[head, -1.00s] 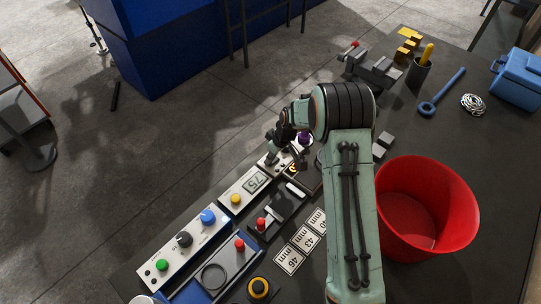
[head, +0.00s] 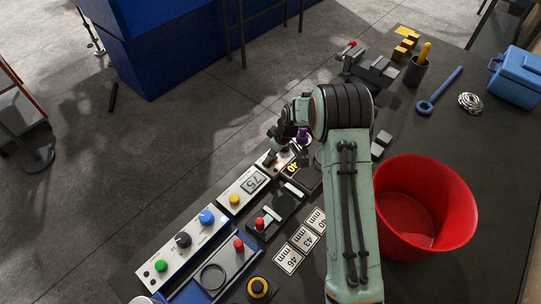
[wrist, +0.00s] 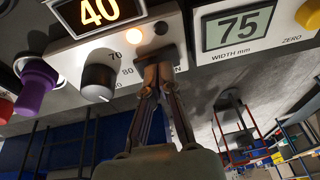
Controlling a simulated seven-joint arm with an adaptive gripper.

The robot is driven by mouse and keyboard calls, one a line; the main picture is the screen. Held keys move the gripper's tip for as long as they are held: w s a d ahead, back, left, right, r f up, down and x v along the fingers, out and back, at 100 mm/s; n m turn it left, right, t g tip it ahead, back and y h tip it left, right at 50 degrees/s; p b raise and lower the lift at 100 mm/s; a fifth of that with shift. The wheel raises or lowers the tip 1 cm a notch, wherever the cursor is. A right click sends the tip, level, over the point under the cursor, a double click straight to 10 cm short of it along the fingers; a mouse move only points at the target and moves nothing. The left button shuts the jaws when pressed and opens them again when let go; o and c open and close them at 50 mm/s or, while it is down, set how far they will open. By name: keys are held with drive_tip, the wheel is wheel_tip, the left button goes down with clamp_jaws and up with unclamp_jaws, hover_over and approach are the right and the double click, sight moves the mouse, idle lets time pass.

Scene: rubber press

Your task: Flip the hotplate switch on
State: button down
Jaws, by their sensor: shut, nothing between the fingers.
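The hotplate control box has a white front with a black knob (wrist: 97,83) marked 70 and 80, and an amber display reading 40 (wrist: 98,12); the display also shows in the head view (head: 292,168). A small round light (wrist: 134,36) glows orange. Right of it is a dark switch (wrist: 153,48), partly hidden behind the fingertips. My gripper (wrist: 158,72) is shut and empty, its tips at the lower part of the switch, seemingly touching it. In the head view my gripper (head: 277,149) is small, over the far edge of the box.
A width gauge reading 75 (wrist: 238,26) stands close to the right of the switch. A purple knob (wrist: 37,85) sits to the left. In the head view, a red bin (head: 428,205) stands right of my arm, and several control boxes line the bench's left edge.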

drive_tip(key=r, duration=0.4)
drive_tip(key=shift+s+a+r, duration=0.2)
drive_tip(key=shift+a, duration=0.05)
drive_tip(key=s+r, duration=0.3)
drive_tip(key=r, duration=0.6)
drive_tip(key=shift+s+d, duration=0.15)
drive_tip(key=shift+s, duration=0.25)
